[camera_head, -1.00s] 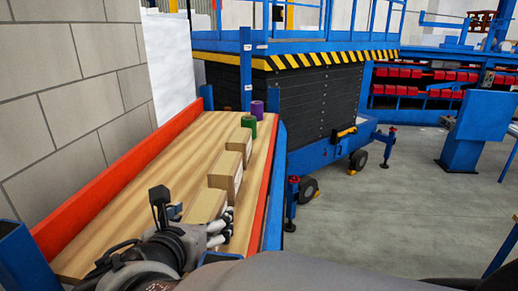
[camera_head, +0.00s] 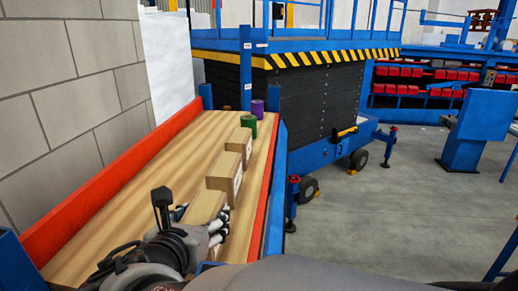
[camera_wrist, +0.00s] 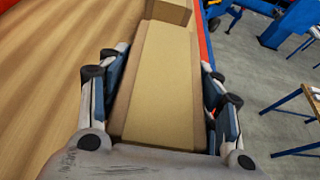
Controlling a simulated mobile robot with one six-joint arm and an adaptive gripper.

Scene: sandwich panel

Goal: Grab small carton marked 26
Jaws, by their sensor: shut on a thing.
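A small tan carton (camera_head: 206,211) is on the wooden shelf at its near end, between the fingers of my gripper (camera_head: 211,232). In the wrist view the carton (camera_wrist: 162,88) fills the middle, with one finger along each long side, and my gripper (camera_wrist: 160,110) is shut on it. No number shows on its visible faces. A second carton (camera_head: 224,174) stands just beyond it, with a white label on its right side too small to read. A third carton (camera_head: 239,143) stands farther back.
The wooden shelf (camera_head: 150,180) has raised red edges, and its left part is clear. A green can (camera_head: 248,124) and a purple can (camera_head: 257,108) stand at its far end. A block wall (camera_head: 60,90) rises on the left. A blue lift platform (camera_head: 300,110) stands behind.

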